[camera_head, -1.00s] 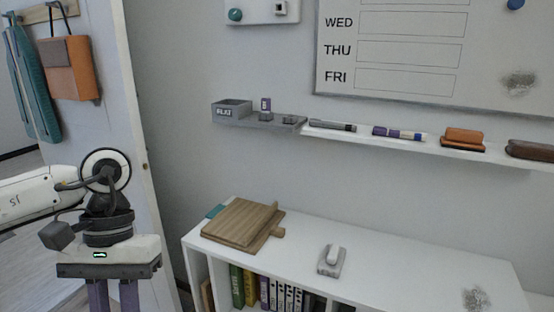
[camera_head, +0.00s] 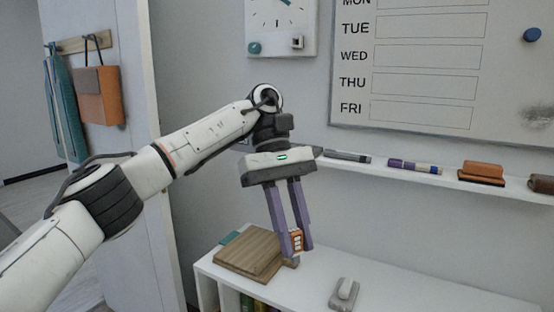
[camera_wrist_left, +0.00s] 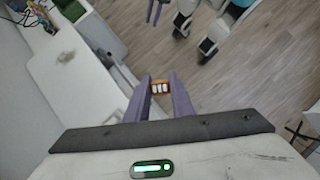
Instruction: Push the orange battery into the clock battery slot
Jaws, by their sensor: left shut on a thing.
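The orange battery (camera_head: 296,241), with white marks on its face, sits between the purple fingertips of my left gripper (camera_head: 295,243). The gripper is shut on it and points down, in front of the wooden board. The left wrist view also shows the battery (camera_wrist_left: 160,87) between the fingertips. The white clock (camera_head: 281,22) hangs on the wall above the gripper, cut off by the top edge. Near its lower edge are a teal knob (camera_head: 254,48) and a small dark-framed square part (camera_head: 297,42); I cannot tell whether this is the battery slot. Purple fingers, seemingly my right gripper (camera_wrist_left: 154,10), show small in the wrist view.
A wall ledge (camera_head: 432,170) holds markers (camera_head: 415,166) and an orange-brown eraser (camera_head: 482,172). My left arm hides its left end. A wooden board (camera_head: 248,254) and a grey-white object (camera_head: 344,293) lie on the white shelf top (camera_head: 405,290). A whiteboard (camera_head: 440,70) hangs right of the clock.

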